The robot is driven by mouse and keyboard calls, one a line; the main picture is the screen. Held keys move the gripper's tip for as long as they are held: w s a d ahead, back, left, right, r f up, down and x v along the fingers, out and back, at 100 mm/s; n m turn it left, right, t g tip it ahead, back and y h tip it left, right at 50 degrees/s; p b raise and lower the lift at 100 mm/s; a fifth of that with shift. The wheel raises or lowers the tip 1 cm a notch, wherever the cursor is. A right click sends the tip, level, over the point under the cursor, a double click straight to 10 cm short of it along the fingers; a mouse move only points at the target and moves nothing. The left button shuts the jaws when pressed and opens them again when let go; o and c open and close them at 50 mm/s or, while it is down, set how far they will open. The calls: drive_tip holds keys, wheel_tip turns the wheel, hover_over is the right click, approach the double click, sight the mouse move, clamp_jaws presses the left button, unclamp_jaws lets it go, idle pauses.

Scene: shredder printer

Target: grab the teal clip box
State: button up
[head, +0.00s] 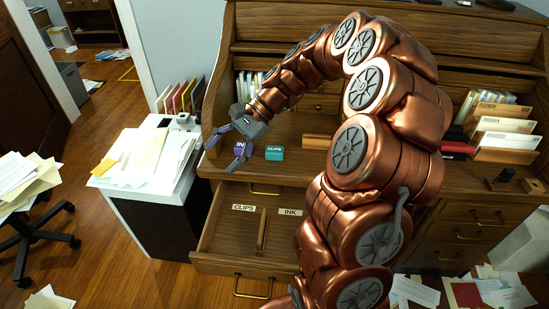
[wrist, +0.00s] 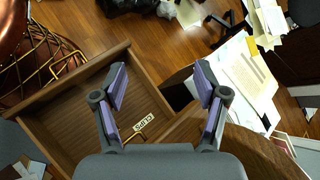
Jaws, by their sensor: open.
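The teal clip box (head: 274,153), labelled CLIPS, sits on the desk top near its front edge. The teal box does not show in the wrist view.
Below, an open drawer (head: 263,235) has a divider and CLIPS and INK labels; it also shows in the wrist view (wrist: 75,105). A side cabinet stacked with papers (head: 145,158) stands left. Letter racks (head: 505,130) stand on the desk's right. Papers litter the floor.

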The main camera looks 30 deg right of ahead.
drive_tip(key=w+d+f+m+t+y+b, duration=0.1)
drive_tip(key=w+d+f+m+t, duration=0.1)
drive_tip(key=w+d+f+m, duration=0.3)
drive_tip(key=w+d+f+m+t+b, duration=0.1)
drive_tip(key=d+f+t, duration=0.1)
drive_tip(key=d, duration=0.6)
drive_tip(key=m+t+b, duration=0.2)
drive_tip(key=m+t, duration=0.1)
drive_tip(key=m, duration=0.3)
approach(269, 151)
drive_tip(key=shift+w+a+f, duration=0.4)
drive_tip(key=shift+w, duration=0.15)
drive_tip(key=shift+w+a+f, duration=0.4)
drive_tip(key=shift+w, duration=0.15)
drive_tip(key=shift+d+f+t, duration=0.2)
drive_tip(key=shift+d+t, duration=0.05)
drive_tip(key=shift+t, duration=0.05)
drive_tip(key=shift+w+a+f, duration=0.1)
drive_tip(key=shift+a, duration=0.05)
drive_tip(key=x, duration=0.7)
drive_tip(key=shift+a+f, duration=0.2)
drive_tip(key=shift+h, duration=0.3)
drive_tip(key=c, duration=1.3)
drive_tip(key=shift+o, duration=0.2)
